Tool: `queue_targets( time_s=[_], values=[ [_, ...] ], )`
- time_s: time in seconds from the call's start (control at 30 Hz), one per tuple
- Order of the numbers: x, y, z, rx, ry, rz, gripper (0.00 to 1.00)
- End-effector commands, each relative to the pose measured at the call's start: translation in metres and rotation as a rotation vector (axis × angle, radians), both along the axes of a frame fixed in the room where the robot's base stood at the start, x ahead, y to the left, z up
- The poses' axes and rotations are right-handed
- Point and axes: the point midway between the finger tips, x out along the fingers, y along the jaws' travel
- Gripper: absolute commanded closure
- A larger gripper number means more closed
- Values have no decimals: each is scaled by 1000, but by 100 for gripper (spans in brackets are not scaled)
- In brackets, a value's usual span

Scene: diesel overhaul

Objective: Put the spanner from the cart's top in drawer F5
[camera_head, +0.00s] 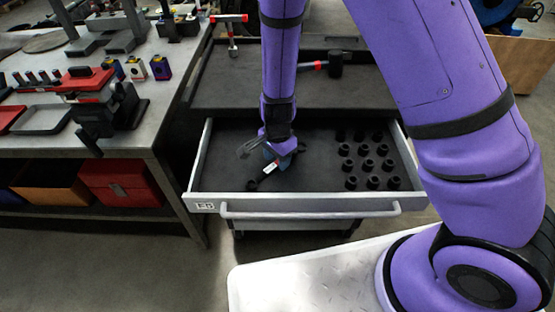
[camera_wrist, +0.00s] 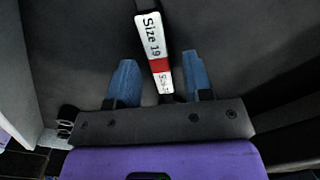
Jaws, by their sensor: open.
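The spanner (camera_head: 269,172) lies on the dark floor of the open drawer (camera_head: 300,203), left of the middle. The label on the drawer's front looks like F5. The spanner's dark ring end points toward the drawer's front left. In the wrist view the spanner (camera_wrist: 150,38) shows a white "Size 19" tag with a red band. My gripper (camera_head: 277,160) is low inside the drawer and open. Its blue fingers (camera_wrist: 159,68) stand on either side of the spanner's handle, with a gap on both sides. The handle's near end is hidden by my gripper.
Several black sockets (camera_head: 368,160) stand in the drawer's right half. A mallet (camera_head: 333,64) and a red-and-grey hammer-like tool (camera_head: 230,35) lie on the cart's top (camera_head: 215,88) behind. A workbench (camera_head: 150,120) stands close on the left. The drawer's middle floor is clear.

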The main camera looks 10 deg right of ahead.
Motion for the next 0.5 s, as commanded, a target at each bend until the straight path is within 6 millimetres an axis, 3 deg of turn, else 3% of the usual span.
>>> queue_targets(
  time_s=[0.5],
  values=[
    [0,1,93,2,-3,3,54]
  ],
)
